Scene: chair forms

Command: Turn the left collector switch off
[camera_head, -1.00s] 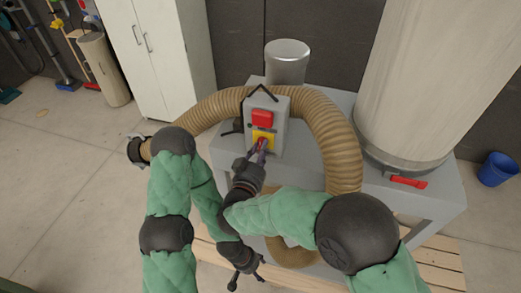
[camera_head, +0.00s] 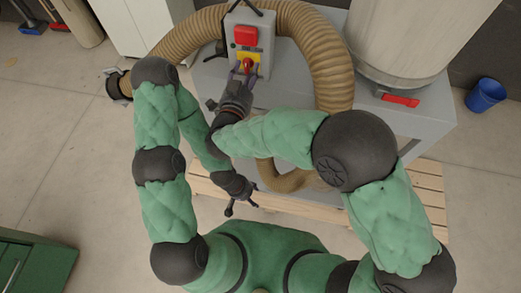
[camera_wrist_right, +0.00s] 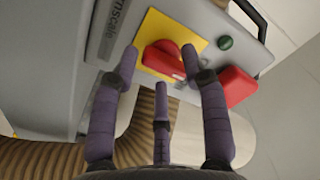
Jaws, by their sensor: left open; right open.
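The collector's grey switch box (camera_head: 262,40) stands on the grey machine, at the top middle of the head view. On its face a red rotary switch (camera_head: 247,64) sits on a yellow plate. My right gripper (camera_head: 243,74) is open just in front of this switch. In the right wrist view the red switch (camera_wrist_right: 163,62) on the yellow plate (camera_wrist_right: 151,29) lies between and just beyond the spread fingertips; contact cannot be told. My left gripper (camera_head: 243,202) is open and empty, low beside the machine, away from the switch.
A red block-shaped button (camera_head: 245,36) is on the same box; a green button (camera_wrist_right: 225,43) shows in the wrist view. A ribbed tan hose (camera_head: 325,50) loops around the box. A wooden pallet (camera_head: 425,180) lies under the machine. A blue bucket (camera_head: 486,95) stands right.

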